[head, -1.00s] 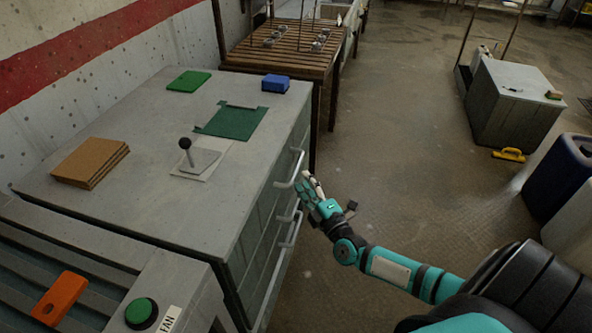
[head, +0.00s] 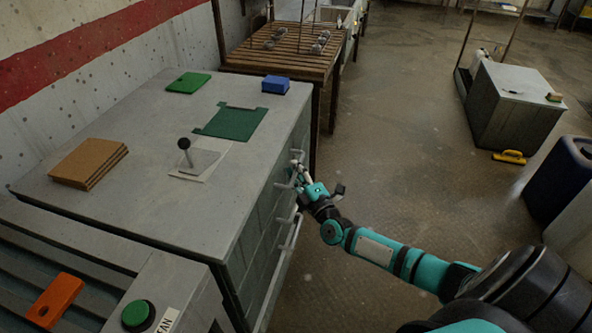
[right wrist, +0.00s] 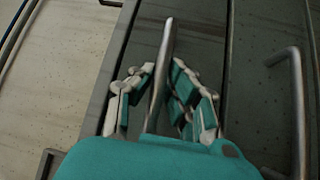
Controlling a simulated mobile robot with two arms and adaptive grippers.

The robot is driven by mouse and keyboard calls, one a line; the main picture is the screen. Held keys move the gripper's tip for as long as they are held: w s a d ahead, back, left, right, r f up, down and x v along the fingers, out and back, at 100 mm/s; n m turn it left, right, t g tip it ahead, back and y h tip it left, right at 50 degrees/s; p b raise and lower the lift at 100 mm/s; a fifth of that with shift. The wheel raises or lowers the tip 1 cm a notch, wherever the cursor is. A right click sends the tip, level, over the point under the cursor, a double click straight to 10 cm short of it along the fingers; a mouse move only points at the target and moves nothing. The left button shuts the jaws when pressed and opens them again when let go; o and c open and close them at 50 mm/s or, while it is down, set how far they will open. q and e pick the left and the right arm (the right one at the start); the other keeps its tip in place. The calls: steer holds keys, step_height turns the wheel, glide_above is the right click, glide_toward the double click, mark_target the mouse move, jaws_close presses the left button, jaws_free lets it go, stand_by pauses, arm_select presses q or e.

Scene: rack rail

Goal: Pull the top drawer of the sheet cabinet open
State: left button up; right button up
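The sheet cabinet (head: 237,223) stands at the left with its drawer front facing right. Its top drawer shows no visible gap and looks closed. The top drawer's bar handle (right wrist: 163,62) runs between the fingers of my right gripper (right wrist: 163,72) in the right wrist view. The fingers stand apart on either side of the bar, with no clear contact. In the head view my right gripper (head: 299,173) is at the top handle and partly hides it. My left gripper is not in view.
A lower bar handle (right wrist: 298,110) lies close beside the gripper. On the cabinet top are a green sheet (head: 232,122), a blue block (head: 275,85) and brown boards (head: 88,163). The floor right of the cabinet is open.

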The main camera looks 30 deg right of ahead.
steer(key=shift+d+r, duration=0.1)
jaws_close()
steer(key=s+d+p, duration=0.6)
steer(key=s+d, duration=1.8)
steer(key=s, duration=0.4)
steer(key=shift+s+p, duration=0.15)
steer(key=shift+p, duration=0.2)
steer(key=shift+d, duration=0.1)
steer(key=o, duration=0.7)
jaws_free()
steer(key=s, duration=0.4)
steer(key=s+f, duration=0.1)
steer(key=s, duration=0.3)
steer(key=s+a, duration=0.1)
steer(key=s, duration=0.3)
steer(key=shift+a+f, duration=0.1)
steer(key=shift+f, duration=0.25)
